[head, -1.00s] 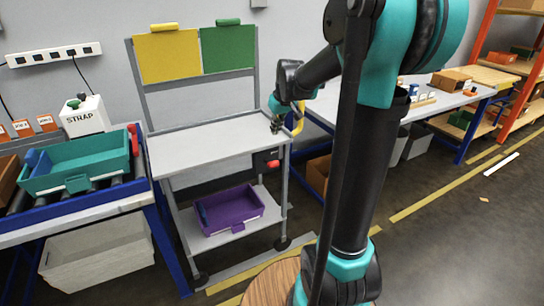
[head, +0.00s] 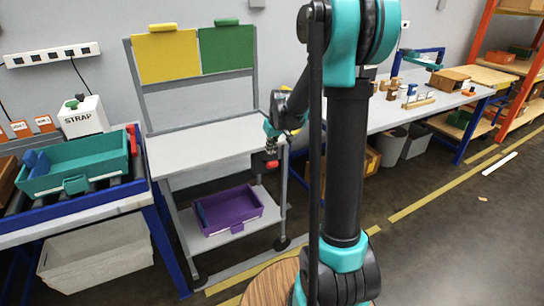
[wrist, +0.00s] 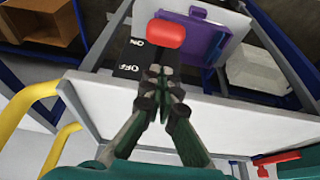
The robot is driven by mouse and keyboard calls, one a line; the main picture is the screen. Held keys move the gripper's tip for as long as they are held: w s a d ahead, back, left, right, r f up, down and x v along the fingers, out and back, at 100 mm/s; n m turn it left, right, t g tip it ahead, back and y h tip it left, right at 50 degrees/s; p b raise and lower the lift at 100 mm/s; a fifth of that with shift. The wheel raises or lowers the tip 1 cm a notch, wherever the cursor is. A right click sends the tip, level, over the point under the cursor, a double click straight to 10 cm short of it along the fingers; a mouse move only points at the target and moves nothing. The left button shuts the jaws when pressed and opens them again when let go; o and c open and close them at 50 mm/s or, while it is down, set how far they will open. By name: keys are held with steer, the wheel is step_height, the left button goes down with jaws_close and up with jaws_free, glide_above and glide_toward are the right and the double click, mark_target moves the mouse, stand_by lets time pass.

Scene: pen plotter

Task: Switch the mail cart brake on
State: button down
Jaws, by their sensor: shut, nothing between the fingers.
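The mail cart (head: 214,143) is a grey frame with a light top shelf. Its brake is a red knob (head: 271,164) on a black plate at the right front corner. In the wrist view, the red knob (wrist: 165,33) sits beside the ON label of the black plate (wrist: 130,62), with OFF nearer my gripper. My gripper (head: 271,146) is shut and empty, just above the knob in the head view. In the wrist view, my gripper's fingertips (wrist: 158,76) overlap the plate's edge near the knob's stem. I cannot tell whether they touch it.
A purple tray (head: 228,211) is on the cart's lower shelf. Yellow (head: 166,57) and green (head: 227,49) boards stand above the cart. A roller bench with a teal bin (head: 75,166) stands at the left. A workbench (head: 395,115) is at the right. The floor at the right is open.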

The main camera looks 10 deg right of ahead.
mark_target(272, 162)
steer(key=shift+s+d+f, duration=0.15)
steer(key=shift+s+f, duration=0.25)
steer(key=shift+f, duration=0.3)
steer(key=shift+s+d+f, duration=0.1)
steer(key=shift+s+f, duration=0.25)
steer(key=shift+f, duration=0.35)
